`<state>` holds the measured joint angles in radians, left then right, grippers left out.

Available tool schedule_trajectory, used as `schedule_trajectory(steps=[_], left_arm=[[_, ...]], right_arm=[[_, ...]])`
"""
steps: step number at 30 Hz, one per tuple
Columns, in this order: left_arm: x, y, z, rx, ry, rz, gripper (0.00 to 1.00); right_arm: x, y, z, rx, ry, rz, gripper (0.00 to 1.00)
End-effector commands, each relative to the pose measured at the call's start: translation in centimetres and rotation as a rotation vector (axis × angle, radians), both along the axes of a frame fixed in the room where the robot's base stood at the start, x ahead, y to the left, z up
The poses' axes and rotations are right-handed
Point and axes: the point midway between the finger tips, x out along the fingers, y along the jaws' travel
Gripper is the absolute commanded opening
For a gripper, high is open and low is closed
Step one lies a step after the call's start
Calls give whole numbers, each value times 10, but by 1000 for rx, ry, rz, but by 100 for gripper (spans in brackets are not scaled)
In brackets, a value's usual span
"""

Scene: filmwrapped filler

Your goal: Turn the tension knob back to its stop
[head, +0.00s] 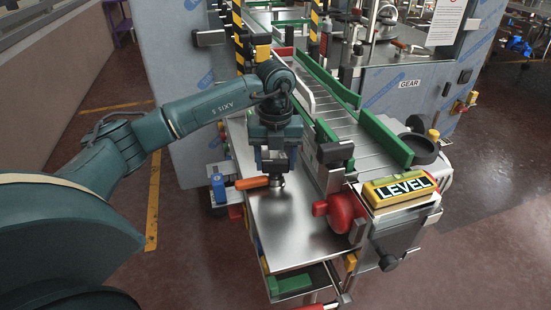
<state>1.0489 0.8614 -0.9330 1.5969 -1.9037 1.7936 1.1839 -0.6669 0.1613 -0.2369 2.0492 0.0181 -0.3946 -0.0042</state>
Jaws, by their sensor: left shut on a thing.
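My left gripper (277,172) points straight down over the near left part of the steel worktop (290,228). It is shut on a small metal knob (278,182), which looks like the tension knob; the fingers hide most of it. An orange handle (252,183) sticks out to the left just beside the fingertips. I cannot tell whether it belongs to the knob or how far the knob is turned. My right gripper is not in view.
A red round part (342,212) stands at the worktop's right, beside a yellow box marked LEVEL (394,190). A conveyor with green side rails (386,142) runs behind. A blue item (218,187) stands left of the worktop. The worktop's front is bare.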

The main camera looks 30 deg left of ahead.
Motion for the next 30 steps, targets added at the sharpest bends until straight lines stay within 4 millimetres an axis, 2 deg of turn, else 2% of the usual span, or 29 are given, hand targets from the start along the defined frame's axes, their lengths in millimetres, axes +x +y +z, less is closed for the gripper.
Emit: schedule_trajectory(steps=[1,2,9,16,20,23,30], left_arm=[[0,1,1,2,-2,1,34],[0,1,1,2,-2,1,59],[0,0,1,1,-2,0,78],[0,0,0,1,-1,-1,79],[1,0,8,0,-2,-1,79],[1,0,23,0,-6,-1,79],[1,0,77,0,-7,0,79]], right_arm=[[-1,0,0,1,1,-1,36],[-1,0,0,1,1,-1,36],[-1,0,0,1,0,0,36],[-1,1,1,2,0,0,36],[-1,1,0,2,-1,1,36],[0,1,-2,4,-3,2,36],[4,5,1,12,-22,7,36]])
